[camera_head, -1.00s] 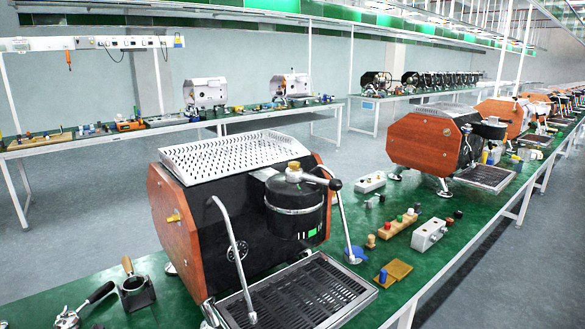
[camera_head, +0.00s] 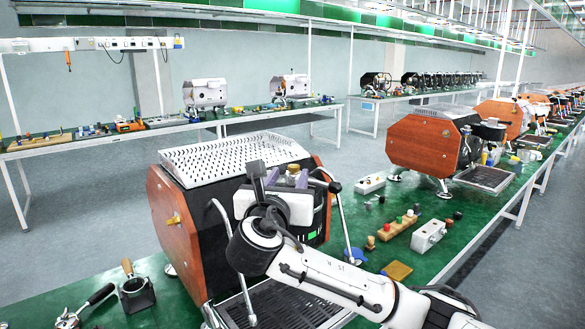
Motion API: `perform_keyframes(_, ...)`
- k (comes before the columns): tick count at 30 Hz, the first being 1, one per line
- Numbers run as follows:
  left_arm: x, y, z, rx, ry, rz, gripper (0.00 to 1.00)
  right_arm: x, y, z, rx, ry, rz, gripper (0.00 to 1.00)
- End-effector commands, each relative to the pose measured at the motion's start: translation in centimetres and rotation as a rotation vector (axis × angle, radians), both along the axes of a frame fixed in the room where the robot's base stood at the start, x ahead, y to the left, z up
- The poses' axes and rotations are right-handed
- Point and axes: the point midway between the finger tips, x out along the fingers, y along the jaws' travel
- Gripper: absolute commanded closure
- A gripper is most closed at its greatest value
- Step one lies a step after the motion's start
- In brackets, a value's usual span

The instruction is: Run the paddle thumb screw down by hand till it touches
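The nearest espresso machine (camera_head: 175,235) has wood-coloured side panels and a black front. A small brass-coloured knob (camera_head: 293,168), which looks like the paddle thumb screw, stands on top of the brew group beside the black-tipped paddle lever (camera_head: 334,186). My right gripper (camera_head: 273,177) is at the top of the group, its dark fingers just left of and close to the knob. I cannot tell whether they touch it or how far apart they are. My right wrist hides most of the black group body. My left gripper is not in view.
A perforated tray (camera_head: 235,152) tops the machine, and steam wands flank the group. Portafilters (camera_head: 136,290) lie at the left. A wooden block with coloured pegs (camera_head: 398,227) and a grey switch box (camera_head: 429,236) stand at the right. Green bench shows between them.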

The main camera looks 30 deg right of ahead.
Motion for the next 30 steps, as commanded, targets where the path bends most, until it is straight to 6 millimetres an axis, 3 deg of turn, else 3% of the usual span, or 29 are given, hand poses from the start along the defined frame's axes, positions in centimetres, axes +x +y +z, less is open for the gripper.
perform_keyframes(9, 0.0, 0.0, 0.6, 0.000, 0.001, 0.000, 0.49, 3.3, -3.2, 0.1, 0.001, 0.000, 0.000, 0.60)
perform_keyframes(20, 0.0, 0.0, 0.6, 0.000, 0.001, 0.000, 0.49, 3.8, -3.6, 0.0, 0.004, -0.002, 0.002, 0.60)
perform_keyframes(27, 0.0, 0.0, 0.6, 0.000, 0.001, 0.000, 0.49, 3.8, -3.6, 0.0, 0.003, -0.001, 0.002, 0.97)
perform_keyframes(30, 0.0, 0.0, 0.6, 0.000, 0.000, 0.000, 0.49, 3.8, -3.6, 0.0, 0.004, -0.001, 0.002, 1.00)
